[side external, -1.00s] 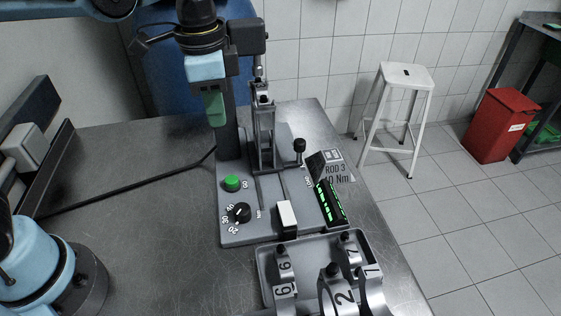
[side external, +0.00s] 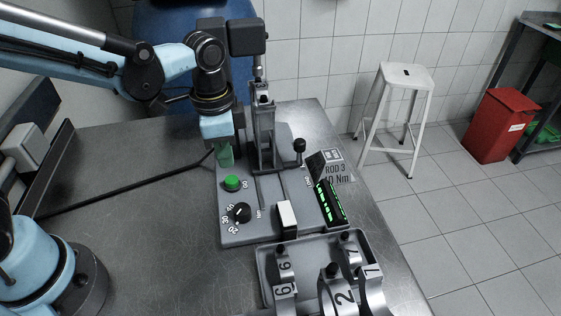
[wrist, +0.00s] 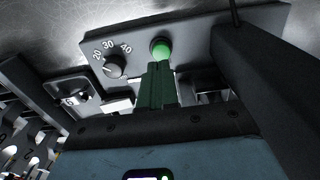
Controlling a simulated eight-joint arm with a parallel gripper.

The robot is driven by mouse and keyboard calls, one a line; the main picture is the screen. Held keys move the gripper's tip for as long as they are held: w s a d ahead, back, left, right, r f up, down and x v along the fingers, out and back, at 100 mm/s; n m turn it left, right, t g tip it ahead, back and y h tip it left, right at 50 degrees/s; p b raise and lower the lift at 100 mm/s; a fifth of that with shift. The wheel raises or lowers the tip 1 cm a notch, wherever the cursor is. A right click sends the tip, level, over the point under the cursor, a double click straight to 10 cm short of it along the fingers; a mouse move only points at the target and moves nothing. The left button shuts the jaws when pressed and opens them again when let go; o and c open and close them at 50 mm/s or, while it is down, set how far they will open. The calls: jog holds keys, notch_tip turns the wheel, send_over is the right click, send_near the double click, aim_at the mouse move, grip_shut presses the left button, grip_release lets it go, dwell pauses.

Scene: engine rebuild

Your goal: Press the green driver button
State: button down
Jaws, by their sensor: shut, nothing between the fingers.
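The green driver button (side external: 232,183) sits on the grey base plate of the bench fixture, behind the black numbered dial (side external: 241,213). It also shows in the wrist view (wrist: 160,48), just past the tips of my fingers. My gripper (side external: 225,165) points down with its green fingers closed together and empty. In the side view its tips are a little above and behind the button, with a small gap showing. In the wrist view the fingers (wrist: 158,66) overlap the button's near edge, and I cannot tell contact there.
A dark column and clamp fixture (side external: 264,130) stand right beside my gripper. A white rocker block (side external: 287,218) and a lit green display (side external: 331,203) are on the plate. A tray (side external: 262,262) of numbered caps lies in front.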

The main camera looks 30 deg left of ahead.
aim_at(231, 179)
jog(key=shift+f, duration=2.15)
jog(key=shift+w+f, duration=0.15)
jog(key=shift+f, duration=0.85)
notch_tip(231, 179, up, 14)
jog(key=shift+s+r, duration=0.2)
jog(key=shift+s, duration=0.05)
jog(key=s+a+f+n+t, duration=0.2)
jog(key=s+a+n+t, duration=0.2)
jog(key=a+n, duration=0.5)
jog(key=shift+s+a+f+t, duration=0.3)
jog(key=shift+a+f+t, duration=0.1)
jog(key=shift+t, duration=1)
